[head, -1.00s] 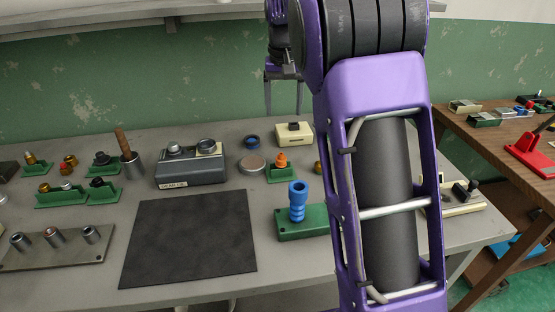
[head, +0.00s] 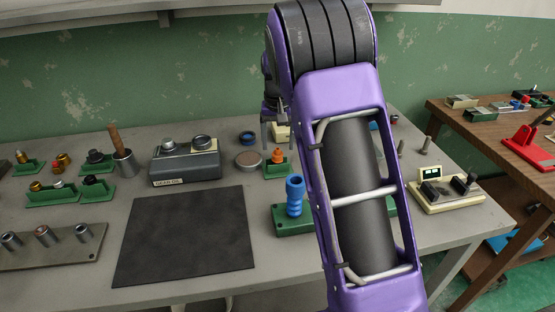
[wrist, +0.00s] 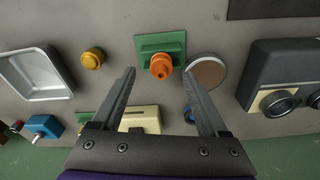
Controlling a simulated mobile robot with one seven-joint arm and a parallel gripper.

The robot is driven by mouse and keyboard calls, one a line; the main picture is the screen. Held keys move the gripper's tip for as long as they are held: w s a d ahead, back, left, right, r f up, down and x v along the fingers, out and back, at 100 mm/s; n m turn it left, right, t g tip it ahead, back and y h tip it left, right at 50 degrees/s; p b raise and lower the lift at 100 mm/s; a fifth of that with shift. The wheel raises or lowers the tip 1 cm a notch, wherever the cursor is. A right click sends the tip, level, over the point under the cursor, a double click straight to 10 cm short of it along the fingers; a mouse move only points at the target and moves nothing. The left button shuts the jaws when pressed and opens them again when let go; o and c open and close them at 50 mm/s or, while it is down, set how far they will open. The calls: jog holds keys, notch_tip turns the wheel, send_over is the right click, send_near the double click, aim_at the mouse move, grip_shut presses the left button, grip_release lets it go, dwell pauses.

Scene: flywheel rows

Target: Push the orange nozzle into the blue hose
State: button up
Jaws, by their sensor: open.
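The orange nozzle (head: 278,156) stands in a small green holder (head: 272,171) at the middle of the grey bench. It also shows in the wrist view (wrist: 161,66), just beyond my fingertips and roughly centred between them. The blue hose (head: 295,196) stands upright on a green block (head: 290,228), nearer the front edge than the nozzle; my arm hides part of the block. My gripper (wrist: 160,82) is open and empty, with its two fingers apart. In the head view my gripper hangs above the back of the bench, partly hidden by my arm.
A round tan disc (wrist: 207,72) lies beside the nozzle's holder. A yellow knob (wrist: 93,58) and a metal tray (wrist: 35,75) are on the other side. A grey instrument box (head: 185,162) stands left of the nozzle. The black mat (head: 185,235) lies clear.

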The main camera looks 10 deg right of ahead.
aim_at(277, 149)
jog(key=f, duration=0.4)
jog(key=shift+w+f, duration=0.15)
jog(key=shift+w, duration=0.2)
grip_shut()
